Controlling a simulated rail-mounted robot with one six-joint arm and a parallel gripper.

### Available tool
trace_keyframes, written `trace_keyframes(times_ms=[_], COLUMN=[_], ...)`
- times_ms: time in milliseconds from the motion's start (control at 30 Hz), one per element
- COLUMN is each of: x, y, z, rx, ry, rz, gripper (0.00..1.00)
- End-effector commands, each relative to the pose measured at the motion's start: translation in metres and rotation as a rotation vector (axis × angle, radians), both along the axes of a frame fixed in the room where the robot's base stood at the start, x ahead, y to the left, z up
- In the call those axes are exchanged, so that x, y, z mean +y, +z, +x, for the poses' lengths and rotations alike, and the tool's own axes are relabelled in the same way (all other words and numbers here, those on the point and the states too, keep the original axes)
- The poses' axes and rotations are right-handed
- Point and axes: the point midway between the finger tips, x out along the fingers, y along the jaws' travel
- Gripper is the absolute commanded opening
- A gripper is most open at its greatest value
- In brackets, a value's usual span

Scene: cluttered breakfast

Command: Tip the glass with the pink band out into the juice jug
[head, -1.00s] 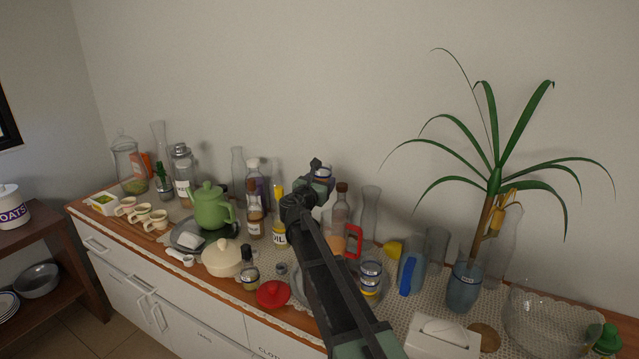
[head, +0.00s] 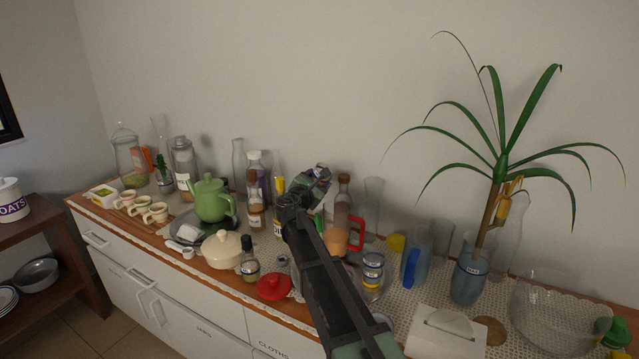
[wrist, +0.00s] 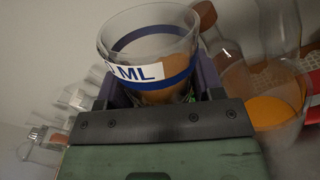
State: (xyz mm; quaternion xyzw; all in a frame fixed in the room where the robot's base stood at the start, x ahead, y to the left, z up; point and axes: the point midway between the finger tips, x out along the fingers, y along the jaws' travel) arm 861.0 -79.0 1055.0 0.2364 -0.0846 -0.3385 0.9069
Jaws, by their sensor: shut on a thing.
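My gripper (head: 314,184) is shut on a clear glass, held in the air above the back part of the counter. In the wrist view the held glass (wrist: 150,50) fills the space between my fingers (wrist: 155,95). Its band looks blue with a white "ML" label; I make out no pink. The glass looks tilted. Brown-orange shows through its right side; I cannot tell if this is its contents or something behind. The juice jug (head: 335,240), with orange juice and a red handle, stands just below my gripper, partly behind my arm. It also shows at right in the wrist view (wrist: 272,112).
A brown-capped bottle (head: 343,203) stands close behind the jug. A blue-handled jug (head: 415,265) and a labelled jar (head: 372,272) stand to the right. A red lid (head: 274,287), a cream pot (head: 222,250) and a green teapot (head: 210,200) stand left. The counter is crowded.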

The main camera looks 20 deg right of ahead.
Motion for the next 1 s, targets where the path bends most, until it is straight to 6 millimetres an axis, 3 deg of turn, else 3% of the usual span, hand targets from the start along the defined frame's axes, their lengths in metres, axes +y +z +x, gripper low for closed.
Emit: trace_keyframes(times_ms=[367,433,567,1000], x=[0.003,0.005,0.005,0.005], y=[-0.024,-0.017,-0.029,-0.024], z=[0.003,0.004,0.005,0.004], rx=[-0.1,-0.176,-0.299,-0.408], ry=[0.0,0.001,0.001,0.001], rz=[0.118,0.206,0.353,0.482], gripper=[0.21,0.21,0.21,0.21])
